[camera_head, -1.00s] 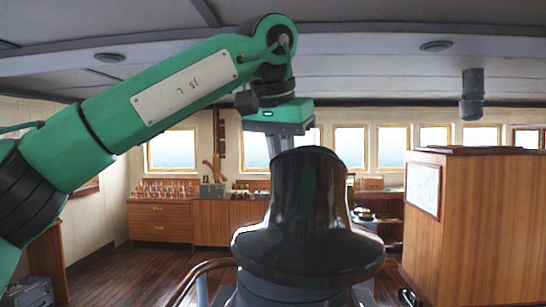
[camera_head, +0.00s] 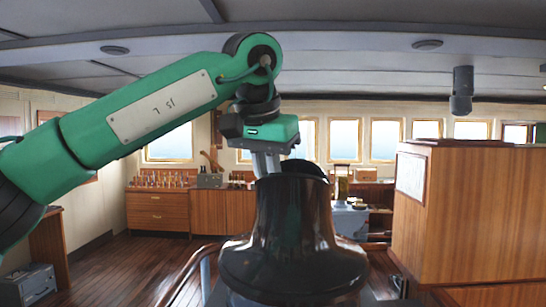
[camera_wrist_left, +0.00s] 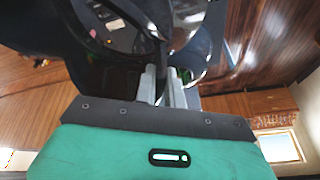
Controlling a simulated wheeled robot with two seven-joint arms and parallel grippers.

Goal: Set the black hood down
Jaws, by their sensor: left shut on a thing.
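The black hood (camera_head: 293,250) is glossy and bell-shaped, with a wide flared rim. It is upright at the middle of the head view. My left gripper (camera_head: 266,172) comes down to its top from behind and is shut on its upper edge. In the left wrist view the two grey fingers (camera_wrist_left: 165,88) meet the glossy black hood (camera_wrist_left: 195,40). A grey stand (camera_head: 368,292) shows partly below the hood. The hood hides most of it, and I cannot tell whether the rim touches it. My right gripper is not in view.
A curved handrail (camera_head: 190,272) runs at the left of the hood. A tall wooden cabinet (camera_head: 465,220) stands at the right. Wooden drawers (camera_head: 158,215) line the back wall under windows. A grey box (camera_head: 28,285) is at the lower left. Open plank floor lies at left.

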